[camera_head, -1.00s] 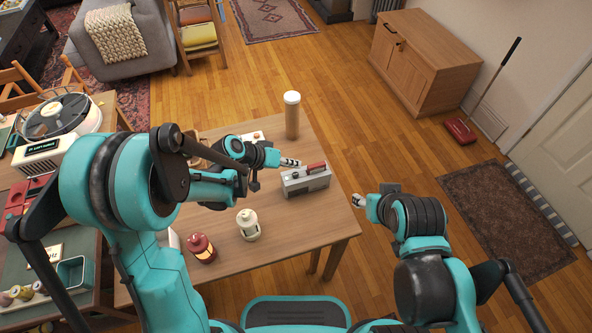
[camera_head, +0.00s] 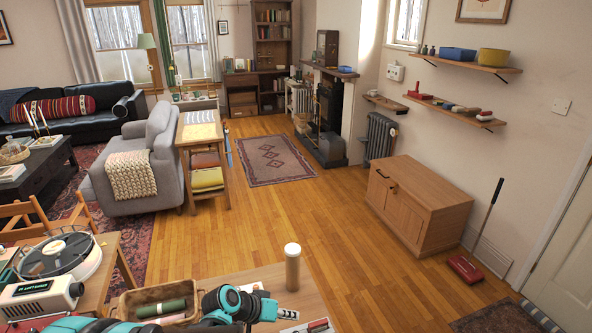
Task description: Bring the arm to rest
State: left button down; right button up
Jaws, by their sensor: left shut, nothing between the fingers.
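My left arm comes in along the bottom edge, teal and black. Its gripper (camera_head: 288,314) is shut and empty, over the wooden table (camera_head: 315,297), left of a grey device with a red handle (camera_head: 318,326) that is mostly cut off by the lower edge. A tall tan cylinder with a white lid (camera_head: 292,268) stands upright behind the gripper, apart from it. My right arm and gripper are out of view.
A basket (camera_head: 128,303) holding a green roll (camera_head: 160,308) stands beside my left arm. A record player (camera_head: 60,256) and a white clock-like box (camera_head: 40,298) stand at the left. Open floor lies beyond the table, with a wooden cabinet (camera_head: 415,205) at the right.

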pick_arm(q)
jog(key=s+a+r+n+t+y, duration=0.1)
jog(key=s+a+r+y, duration=0.2)
jog(key=s+a+r, duration=0.2)
jog(key=s+a+r+n+t+y, duration=0.1)
jog(key=s+a+r+y, duration=0.3)
jog(key=s+a, duration=0.7)
jog(key=shift+s+a+r+n+t, duration=0.15)
jog(key=shift+s+r+n+t, duration=0.25)
jog(key=shift+s, duration=0.75)
